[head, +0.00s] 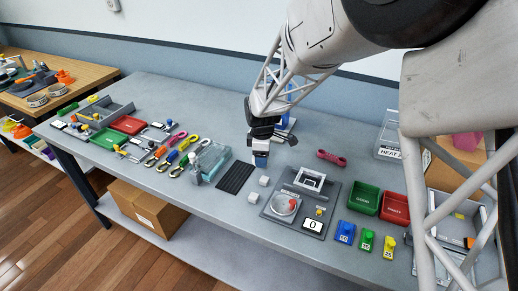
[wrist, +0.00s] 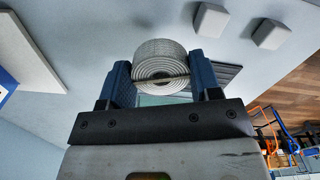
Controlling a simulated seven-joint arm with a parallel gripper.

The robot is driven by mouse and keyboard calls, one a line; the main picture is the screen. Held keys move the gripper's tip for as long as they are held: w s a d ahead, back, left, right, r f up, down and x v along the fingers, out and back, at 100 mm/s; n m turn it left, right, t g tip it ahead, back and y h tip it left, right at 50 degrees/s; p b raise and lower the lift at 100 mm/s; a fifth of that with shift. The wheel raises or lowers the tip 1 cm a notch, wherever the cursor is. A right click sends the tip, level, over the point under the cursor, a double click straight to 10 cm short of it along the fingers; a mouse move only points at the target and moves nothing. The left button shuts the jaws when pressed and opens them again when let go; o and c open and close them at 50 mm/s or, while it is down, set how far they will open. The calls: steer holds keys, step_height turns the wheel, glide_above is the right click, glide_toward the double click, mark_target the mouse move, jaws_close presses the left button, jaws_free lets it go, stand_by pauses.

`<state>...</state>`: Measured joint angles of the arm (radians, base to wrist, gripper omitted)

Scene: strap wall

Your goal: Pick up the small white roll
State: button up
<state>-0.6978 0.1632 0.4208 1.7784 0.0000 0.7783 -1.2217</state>
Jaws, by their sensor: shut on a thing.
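The small white roll (wrist: 160,58) is a coiled, ribbed strip seen end-on in the wrist view. It sits between the two blue fingers of my gripper (wrist: 160,84), which are shut on it from both sides. In the head view my gripper (head: 261,160) points down over the middle of the grey table (head: 215,125). The roll cannot be made out there, hidden by the fingers. I cannot tell whether the roll touches the table.
Two white blocks (head: 264,181) lie just in front of my gripper, beside a black ribbed mat (head: 235,177). A scale panel (head: 300,205), a green bin (head: 363,197) and a red bin (head: 394,207) stand to the right. A pink strap (head: 331,158) lies behind the panel.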

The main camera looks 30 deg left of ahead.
steer(key=shift+s+d+r, duration=0.2)
steer(key=shift+s+d, duration=0.95)
steer(key=shift+s, duration=0.3)
steer(key=shift+s+d+r, duration=0.15)
steer(key=shift+s+d, duration=0.95)
steer(key=shift+s, duration=0.3)
